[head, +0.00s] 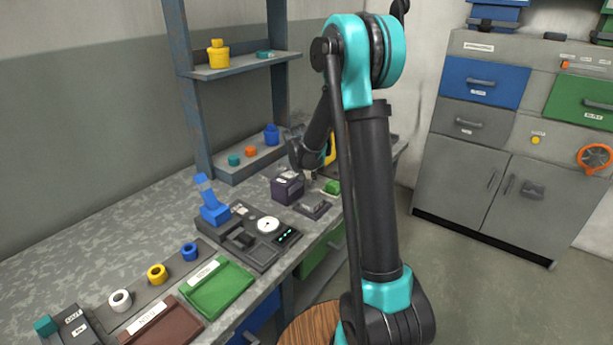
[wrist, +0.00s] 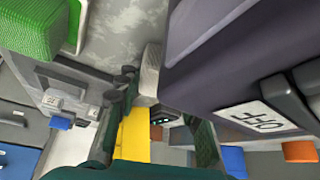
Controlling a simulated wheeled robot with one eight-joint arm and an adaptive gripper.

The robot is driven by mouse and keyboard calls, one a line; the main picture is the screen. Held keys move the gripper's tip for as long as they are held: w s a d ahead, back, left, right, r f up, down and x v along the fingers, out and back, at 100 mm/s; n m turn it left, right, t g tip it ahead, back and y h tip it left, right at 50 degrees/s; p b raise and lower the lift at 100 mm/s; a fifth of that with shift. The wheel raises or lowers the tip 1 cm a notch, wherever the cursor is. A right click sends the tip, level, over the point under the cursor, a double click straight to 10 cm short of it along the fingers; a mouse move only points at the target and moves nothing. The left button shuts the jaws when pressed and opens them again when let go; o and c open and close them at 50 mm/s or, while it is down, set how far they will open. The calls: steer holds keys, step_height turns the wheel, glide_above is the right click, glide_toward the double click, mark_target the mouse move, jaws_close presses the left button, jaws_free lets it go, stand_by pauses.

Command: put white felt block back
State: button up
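A pale whitish block (wrist: 150,72), which looks like the felt block, shows in the wrist view beside the dark purple-grey box. It is just beyond my gripper's fingertips, close to the left finger; I cannot tell whether they touch. My gripper (wrist: 160,100) has its two dark fingers apart with a gap between them. In the head view my gripper (head: 312,174) reaches down over the bench, near the dark box (head: 287,187) and a green block (head: 332,187). I cannot make out the pale block clearly in the head view; it is small or hidden there.
A dark tray (head: 313,207) lies in front of the box. A device with a dial (head: 268,225) and a blue stand (head: 214,212) are to the left. A shelf (head: 240,66) stands behind.

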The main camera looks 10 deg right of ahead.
steer(key=o, duration=0.4)
steer(key=v, duration=1.2)
steer(key=s+d+f, duration=0.1)
steer(key=s, duration=0.4)
steer(key=s+d+f+n, duration=0.1)
steer(key=s+d, duration=0.1)
steer(key=s, duration=0.4)
steer(key=s+d+f+n+g+y, duration=0.1)
steer(key=s+d+f, duration=0.1)
steer(key=s, duration=0.3)
steer(key=shift+s+d, duration=0.15)
steer(key=shift+s, duration=0.1)
steer(key=s+f+n, duration=0.1)
steer(key=s+f, duration=0.1)
steer(key=s, duration=0.3)
steer(key=s+f, duration=0.2)
steer(key=s, duration=0.3)
steer(key=s+d+f+n+y, duration=0.1)
steer(key=s+f, duration=0.1)
steer(key=s, duration=0.3)
steer(key=shift+f+n, duration=0.3)
